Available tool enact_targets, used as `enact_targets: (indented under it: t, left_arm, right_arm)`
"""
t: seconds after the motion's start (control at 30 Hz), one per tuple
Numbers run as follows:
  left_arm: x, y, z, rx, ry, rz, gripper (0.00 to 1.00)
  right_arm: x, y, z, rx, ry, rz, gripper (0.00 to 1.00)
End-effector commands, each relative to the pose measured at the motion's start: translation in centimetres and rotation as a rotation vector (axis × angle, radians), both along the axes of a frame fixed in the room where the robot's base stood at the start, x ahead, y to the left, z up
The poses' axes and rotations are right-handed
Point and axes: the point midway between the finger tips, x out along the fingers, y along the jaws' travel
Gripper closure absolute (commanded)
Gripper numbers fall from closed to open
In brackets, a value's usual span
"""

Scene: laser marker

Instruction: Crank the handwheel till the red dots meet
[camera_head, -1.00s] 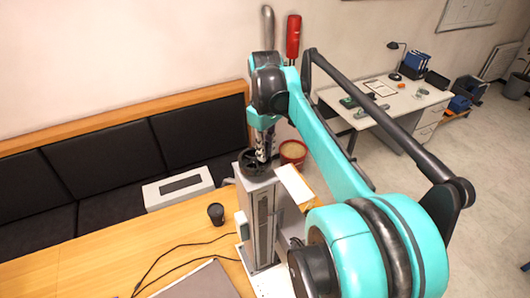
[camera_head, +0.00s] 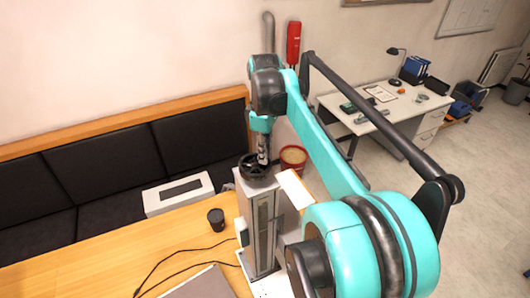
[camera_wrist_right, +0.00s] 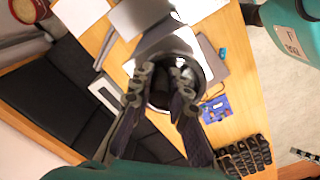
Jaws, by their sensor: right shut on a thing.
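The handwheel (camera_head: 254,170) is a dark ring lying flat on top of a tall grey column (camera_head: 261,222) on the table. My right gripper (camera_head: 263,158) points down onto it and is shut on part of it. In the right wrist view the dark fingers of the gripper (camera_wrist_right: 170,88) straddle the middle of the picture, over the dark round rim of the handwheel (camera_wrist_right: 204,72). What exactly lies between the fingertips is too dark to tell. No red dots can be made out in either view.
A black cup (camera_head: 216,217) stands on the wooden table (camera_head: 120,248) left of the column, with black cables on the tabletop. A white box (camera_head: 178,193) is near the dark bench. A red bucket (camera_head: 293,158) is behind the column. A blue box (camera_wrist_right: 217,108) shows in the wrist view.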

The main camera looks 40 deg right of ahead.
Motion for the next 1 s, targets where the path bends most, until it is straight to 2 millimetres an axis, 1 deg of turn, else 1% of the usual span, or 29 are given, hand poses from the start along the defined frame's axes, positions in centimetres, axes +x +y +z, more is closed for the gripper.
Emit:
enact_targets:
  t: [0.2, 0.23, 0.3, 0.57, 0.67, 0.77, 0.87, 1.0]
  left_arm:
    - [0.0, 0.0, 0.0, 0.000, 0.000, 0.000, 1.00]
    - [0.0, 0.0, 0.0, 0.000, 0.000, 0.000, 1.00]
    - [0.0, 0.0, 0.0, 0.000, 0.000, 0.000, 1.00]
    - [0.0, 0.0, 0.0, 0.000, 0.000, 0.000, 1.00]
    - [0.0, 0.0, 0.0, 0.000, 0.000, 0.000, 1.00]
    - [0.0, 0.0, 0.0, 0.000, 0.000, 0.000, 1.00]
    - [0.0, 0.0, 0.0, 0.000, 0.000, 0.000, 1.00]
    - [0.0, 0.0, 0.0, 0.000, 0.000, 0.000, 1.00]
  right_arm:
    - [0.1, 0.0, 0.1, -0.001, -0.002, -0.001, 1.00]
    - [0.1, 0.0, 0.1, -0.001, -0.002, -0.001, 0.76]
    - [0.1, 0.0, 0.1, -0.001, -0.002, -0.001, 0.62]
    - [0.0, 0.0, 0.0, 0.000, -0.001, -0.001, 0.62]
    - [0.0, 0.0, 0.5, -0.001, 0.000, -0.002, 0.62]
    - [0.0, 0.0, 1.7, 0.000, 0.000, -0.002, 0.62]
    - [0.0, 0.0, 3.8, -0.001, 0.000, -0.001, 0.62]
    - [0.1, 0.0, 6.9, -0.001, 0.000, -0.001, 0.62]
